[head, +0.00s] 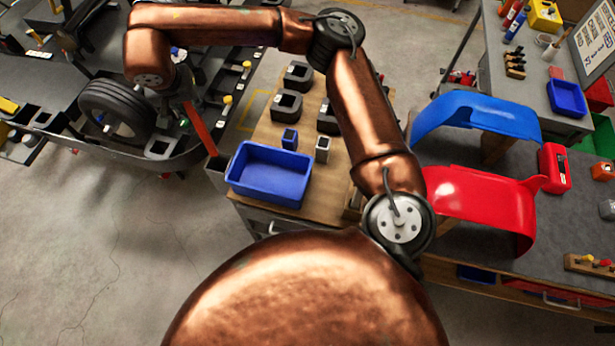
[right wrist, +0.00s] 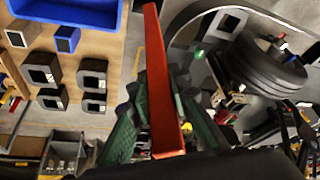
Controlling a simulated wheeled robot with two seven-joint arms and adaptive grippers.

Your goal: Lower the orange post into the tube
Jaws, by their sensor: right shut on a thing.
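The orange post (head: 200,130) is a long, slim bar, slanting down to the right in the head view beside the kart. My right gripper (head: 183,92) is shut on it near its upper end. In the right wrist view the post (right wrist: 158,75) runs away from the camera between the green fingers of my right gripper (right wrist: 165,125). A square, dark opening (head: 160,148) in the kart's rounded corner may be the tube; it also shows in the right wrist view (right wrist: 228,23). The post's far end is apart from this opening, to its right. My left gripper is not in view.
The kart (head: 185,160) has a black tyre (head: 117,110) left of the post. A wooden-topped bench (head: 265,130) bears a blue bin (head: 268,174) and several dark blocks close to the post's right. Blue and red panels lie farther right. Floor at lower left is clear.

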